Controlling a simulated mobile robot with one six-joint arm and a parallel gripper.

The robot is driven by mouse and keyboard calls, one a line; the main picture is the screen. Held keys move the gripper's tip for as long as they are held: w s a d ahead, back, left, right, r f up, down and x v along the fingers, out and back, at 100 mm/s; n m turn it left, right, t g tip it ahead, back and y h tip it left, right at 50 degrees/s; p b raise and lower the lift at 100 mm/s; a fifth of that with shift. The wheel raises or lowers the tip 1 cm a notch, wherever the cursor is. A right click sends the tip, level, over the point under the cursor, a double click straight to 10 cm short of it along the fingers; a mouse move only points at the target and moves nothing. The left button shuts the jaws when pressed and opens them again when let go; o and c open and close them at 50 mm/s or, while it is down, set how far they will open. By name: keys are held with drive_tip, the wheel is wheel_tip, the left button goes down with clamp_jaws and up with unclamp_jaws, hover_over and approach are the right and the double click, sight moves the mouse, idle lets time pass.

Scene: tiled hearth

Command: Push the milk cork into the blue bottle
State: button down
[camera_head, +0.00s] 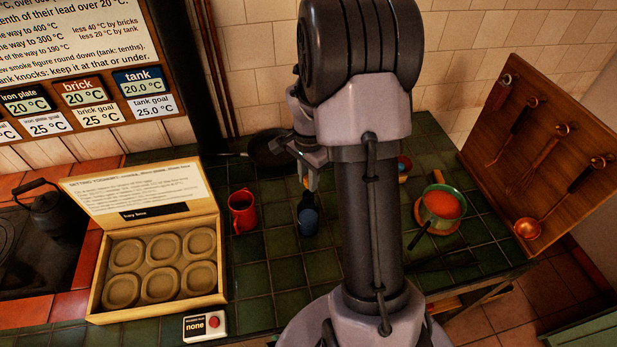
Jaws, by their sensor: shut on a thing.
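The blue bottle (308,223) stands upright on the green tiles near the middle, just left of my arm. Its upper part looks dark and is partly hidden by the fingers. My gripper (309,184) points down right above the bottle. It is shut on a small tan-brown piece (306,182), which looks like the milk cork. The piece is small and partly covered, so I cannot tell whether it touches the bottle's mouth.
A green pot (443,204) with orange contents is at the right. An open hay box (160,310) and a button box (205,325) sit at the front left. Utensils hang on a board (545,140).

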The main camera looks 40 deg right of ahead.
drive_tip(key=shift+f+b, duration=0.5)
drive_tip(key=shift+f, duration=0.3)
drive_tip(key=shift+f, duration=0.2)
drive_tip(key=shift+f+b, duration=0.35)
drive_tip(key=shift+b, duration=0.15)
drive_tip(key=shift+f+b, duration=0.3)
drive_tip(key=shift+f, duration=0.05)
drive_tip(key=shift+r, duration=0.15)
drive_tip(key=shift+r+p, duration=0.4)
drive_tip(key=shift+r, duration=0.15)
drive_tip(key=shift+f, duration=0.2)
drive_tip(key=shift+f+b, duration=0.35)
drive_tip(key=shift+b, duration=0.2)
